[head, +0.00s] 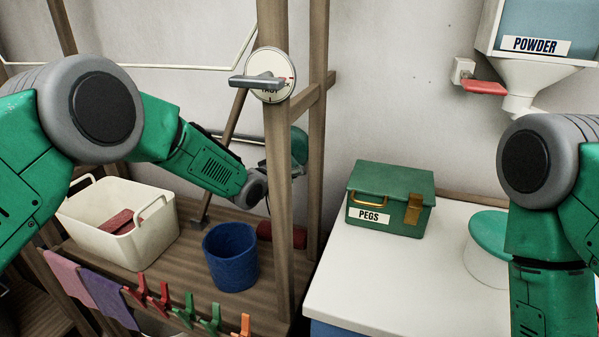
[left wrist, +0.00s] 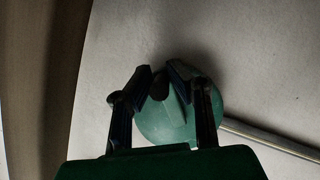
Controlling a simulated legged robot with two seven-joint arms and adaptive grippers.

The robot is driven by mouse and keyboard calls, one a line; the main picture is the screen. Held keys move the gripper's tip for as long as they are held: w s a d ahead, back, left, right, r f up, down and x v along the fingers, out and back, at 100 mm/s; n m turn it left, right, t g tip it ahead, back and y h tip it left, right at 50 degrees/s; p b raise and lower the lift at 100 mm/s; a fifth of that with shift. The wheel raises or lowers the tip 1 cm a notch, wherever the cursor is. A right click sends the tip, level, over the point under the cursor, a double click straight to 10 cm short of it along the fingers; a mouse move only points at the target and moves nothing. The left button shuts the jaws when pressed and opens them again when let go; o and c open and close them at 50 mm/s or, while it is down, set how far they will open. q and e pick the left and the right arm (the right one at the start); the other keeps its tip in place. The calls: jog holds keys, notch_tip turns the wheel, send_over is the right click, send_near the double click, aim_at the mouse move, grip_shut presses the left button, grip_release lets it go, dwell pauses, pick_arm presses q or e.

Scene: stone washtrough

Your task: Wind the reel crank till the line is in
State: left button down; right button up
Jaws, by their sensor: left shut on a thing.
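The green reel (head: 299,146) is on the wall behind the wooden post, which hides part of it. In the left wrist view the round green reel (left wrist: 178,122) shows between and below my fingers. My left gripper (left wrist: 163,75) is shut on a small dark knob, the reel crank's handle (left wrist: 160,87), at the reel's upper part.
A wooden post (head: 277,200) with a round dial (head: 270,76) and grey lever stands close to my left wrist. Below are a blue bucket (head: 231,262) and a cream basket (head: 130,240). A green pegs box (head: 390,190) sits on the white counter (head: 390,285).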

pick_arm(q)
jog(key=shift+w+a+m+y, duration=0.3)
jog(key=shift+a+m, duration=0.1)
jog(key=shift+m, duration=0.2)
jog(key=shift+r, duration=0.1)
jog(key=c, duration=1.5)
grip_release()
jog(key=shift+c, duration=0.2)
jog(key=shift+s+a, duration=0.1)
jog(key=shift+s, duration=0.1)
jog(key=v, duration=1.2)
jog(key=shift+f, duration=0.2)
